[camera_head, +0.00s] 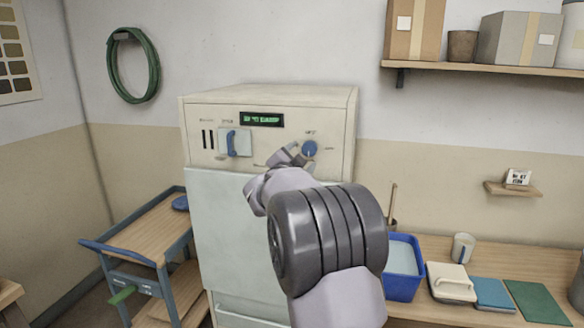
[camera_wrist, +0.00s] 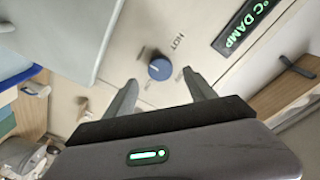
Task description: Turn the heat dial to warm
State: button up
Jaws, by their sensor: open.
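The heat dial is a round blue knob (camera_head: 309,148) on the upper right of the cream cabinet's front panel. It also shows in the wrist view (camera_wrist: 159,69), with small labels around it. One label reads HOT; the others are too small to read, and I cannot tell which label the dial points at. My gripper (camera_head: 287,154) is just left of the dial in the head view. In the wrist view my gripper (camera_wrist: 160,80) is open and empty, its fingers either side of the dial and apart from it.
The cabinet (camera_head: 270,98) has a green-lit display (camera_head: 262,119) and a blue lever (camera_head: 232,143) left of the dial. A blue-and-wood cart (camera_head: 146,232) stands at left. A bench with a blue tub (camera_head: 404,283) and a shelf (camera_head: 480,69) with boxes are at right.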

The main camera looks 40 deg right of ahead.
jog(key=v, duration=1.2)
jog(key=shift+p, duration=0.45)
jog(key=shift+w, duration=0.1)
